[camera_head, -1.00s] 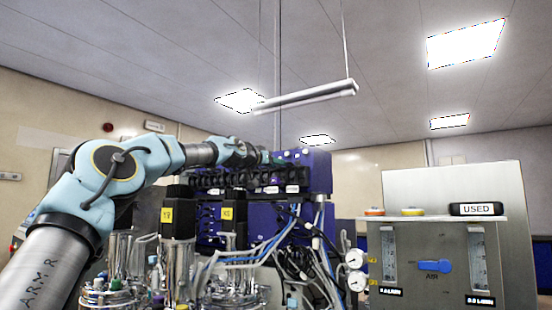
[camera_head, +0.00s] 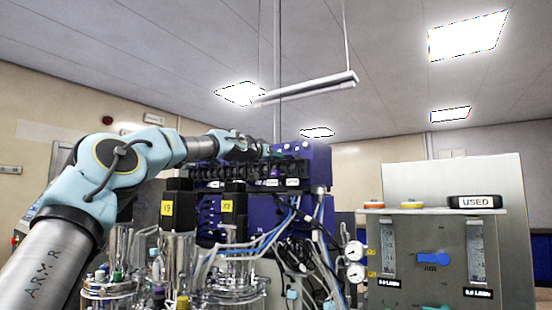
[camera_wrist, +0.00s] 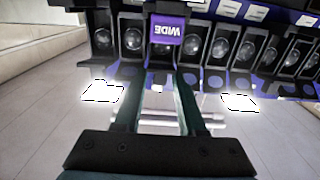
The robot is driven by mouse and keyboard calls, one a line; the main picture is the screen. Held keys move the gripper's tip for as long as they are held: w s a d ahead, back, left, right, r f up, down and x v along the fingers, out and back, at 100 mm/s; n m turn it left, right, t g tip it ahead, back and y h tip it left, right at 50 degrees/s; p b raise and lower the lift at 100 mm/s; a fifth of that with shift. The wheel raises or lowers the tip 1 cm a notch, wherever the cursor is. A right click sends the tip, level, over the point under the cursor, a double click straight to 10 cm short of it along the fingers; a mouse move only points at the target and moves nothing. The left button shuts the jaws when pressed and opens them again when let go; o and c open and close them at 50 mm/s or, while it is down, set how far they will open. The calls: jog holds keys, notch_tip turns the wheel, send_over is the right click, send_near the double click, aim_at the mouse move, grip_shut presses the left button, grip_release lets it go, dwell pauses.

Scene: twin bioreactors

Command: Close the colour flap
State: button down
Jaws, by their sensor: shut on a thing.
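A purple flap marked WIDE (camera_wrist: 168,35) shows in the wrist view, its lettering upside down, in front of a row of dark bays with round glassy faces (camera_wrist: 218,48). My gripper (camera_wrist: 162,78) is shut on it, with its two dark fingers reaching up to the flap's near edge. The exact contact is hard to see. In the head view my gripper (camera_head: 268,152) is small and partly hidden against the top of the purple instrument (camera_head: 318,165). The flap itself cannot be made out there.
Below the instrument stand glass and steel vessels (camera_head: 178,250) with black tops tagged yellow, close under my arm. Blue and clear tubing (camera_head: 290,225) hangs beside them. A grey gas panel (camera_head: 430,235) with a USED label stands at right. A lamp bar (camera_head: 305,88) hangs overhead.

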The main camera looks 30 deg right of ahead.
jog(key=shift+f+b, duration=0.15)
jog(key=shift+b, duration=0.35)
jog(key=shift+f+b, duration=0.15)
jog(key=shift+b, duration=0.4)
jog(key=h+b, duration=0.1)
jog(key=b, duration=0.1)
jog(key=shift+f+t+b, duration=0.1)
jog(key=shift+t+b, duration=0.2)
jog(key=shift+b, duration=0.1)
jog(key=shift+r, duration=0.2)
